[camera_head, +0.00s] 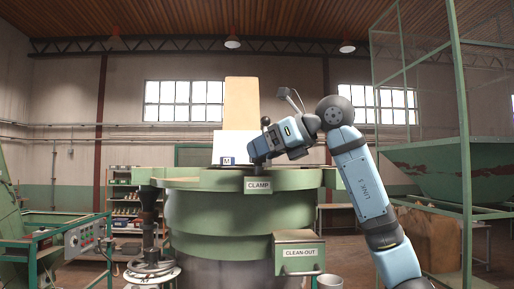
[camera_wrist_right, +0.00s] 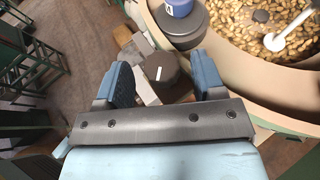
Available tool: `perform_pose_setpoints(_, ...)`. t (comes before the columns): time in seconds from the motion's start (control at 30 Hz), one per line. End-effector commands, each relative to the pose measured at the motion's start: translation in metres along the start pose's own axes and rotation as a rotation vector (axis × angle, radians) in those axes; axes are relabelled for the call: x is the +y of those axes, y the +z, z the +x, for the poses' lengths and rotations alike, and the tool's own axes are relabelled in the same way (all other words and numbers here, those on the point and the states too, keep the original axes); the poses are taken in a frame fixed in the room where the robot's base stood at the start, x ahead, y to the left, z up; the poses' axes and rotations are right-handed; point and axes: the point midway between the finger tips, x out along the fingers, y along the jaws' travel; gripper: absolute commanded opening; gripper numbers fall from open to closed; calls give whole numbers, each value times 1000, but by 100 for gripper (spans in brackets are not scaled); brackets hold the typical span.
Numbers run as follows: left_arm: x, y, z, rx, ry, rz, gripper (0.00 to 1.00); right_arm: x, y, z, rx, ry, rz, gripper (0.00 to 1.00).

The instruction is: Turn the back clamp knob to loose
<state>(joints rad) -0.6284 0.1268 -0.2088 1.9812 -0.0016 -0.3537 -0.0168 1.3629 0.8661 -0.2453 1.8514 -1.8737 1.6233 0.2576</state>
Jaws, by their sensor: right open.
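A dark grey round knob (camera_wrist_right: 166,74) with a white pointer line shows in the right wrist view, in the gap between the fingers of my right gripper (camera_wrist_right: 160,78). The gripper is open, with a finger on either side of the knob; I cannot tell whether they touch it. In the head view my right gripper (camera_head: 257,161) is over the top of the green hopper (camera_head: 215,213), above the CLAMP sign (camera_head: 258,186). The knob cannot be made out there. The wrist view alone does not tell whether this is the back knob. My left gripper is not in view.
In the wrist view a larger dark disc with a blue top (camera_wrist_right: 180,10) stands just beyond the knob, beside a bowl rim (camera_wrist_right: 235,68) holding many nuts. A CLEAN-OUT box (camera_head: 299,254) is at the hopper's front. A control panel (camera_head: 84,238) stands left.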

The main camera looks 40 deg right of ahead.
Motion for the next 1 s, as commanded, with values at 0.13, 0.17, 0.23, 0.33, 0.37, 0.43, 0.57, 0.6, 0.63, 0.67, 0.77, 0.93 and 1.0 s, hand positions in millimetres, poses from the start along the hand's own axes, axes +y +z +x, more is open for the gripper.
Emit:
perform_pose_setpoints(0.13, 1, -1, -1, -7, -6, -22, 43, 0, 1, 15, 1, 1, 0, 63)
perform_pose_setpoints(0.17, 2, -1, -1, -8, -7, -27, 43, 0, 1, 17, 1, 1, 0, 63)
perform_pose_setpoints(0.23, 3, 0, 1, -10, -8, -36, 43, 0, 0, 20, 0, 0, -1, 63)
perform_pose_setpoints(0.33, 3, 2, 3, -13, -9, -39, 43, 0, 0, 21, -1, -1, -1, 63)
perform_pose_setpoints(0.37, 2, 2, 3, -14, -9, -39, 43, 0, 0, 21, -1, -1, -1, 63)
perform_pose_setpoints(0.43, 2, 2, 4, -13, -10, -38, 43, 0, 0, 21, -1, -1, -1, 63)
perform_pose_setpoints(0.57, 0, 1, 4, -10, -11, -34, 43, 0, 0, 21, -1, 0, -1, 51)
perform_pose_setpoints(0.6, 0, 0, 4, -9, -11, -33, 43, 0, 0, 21, 0, 0, -1, 42)
perform_pose_setpoints(0.63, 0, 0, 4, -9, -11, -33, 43, 0, 0, 21, 0, 0, -1, 35)
perform_pose_setpoints(0.67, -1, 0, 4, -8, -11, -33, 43, 0, 0, 21, 0, 0, -1, 28)
perform_pose_setpoints(0.77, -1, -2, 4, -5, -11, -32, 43, 0, 0, 21, 0, 0, -1, 5)
perform_pose_setpoints(0.93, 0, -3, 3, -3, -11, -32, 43, -1, 0, 20, 0, -1, -1, 0)
perform_pose_setpoints(1.0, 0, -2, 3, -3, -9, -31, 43, -4, -2, 18, 0, -1, 0, 0)
